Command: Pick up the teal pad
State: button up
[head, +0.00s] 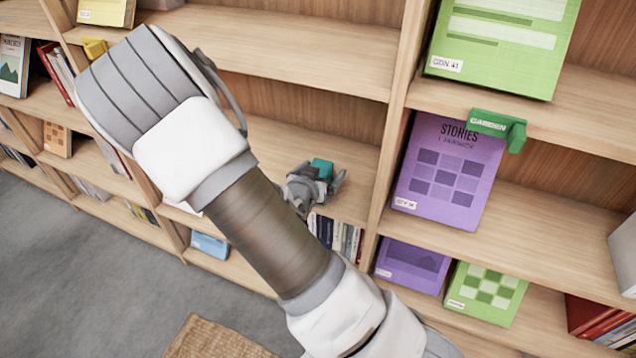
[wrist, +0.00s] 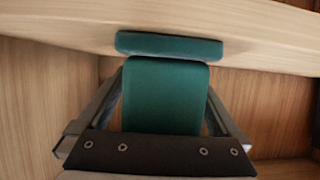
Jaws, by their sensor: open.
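The teal pad (head: 322,168) stands on a middle shelf board in the head view, partly hidden by my gripper (head: 316,184). In the wrist view the teal pad (wrist: 166,97) shows as a block with a wider flat plate along its top edge in the picture. My gripper (wrist: 165,88) is open there, with one finger on each side of the block. Small gaps seem to show beside the block; I cannot tell whether either finger touches it.
The wooden shelf board (wrist: 60,25) runs close to the pad. In the head view, an upright divider (head: 392,130) stands right of my gripper. A purple book (head: 447,170) and a green "GARDEN" label (head: 497,126) are beyond it. Dark books (head: 338,236) stand on the shelf below.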

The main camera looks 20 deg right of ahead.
jog(key=c, duration=1.5)
notch_tip(320, 180, up, 10)
jog(key=p, duration=0.4)
jog(key=shift+r, duration=0.1)
jog(key=shift+c, duration=0.2)
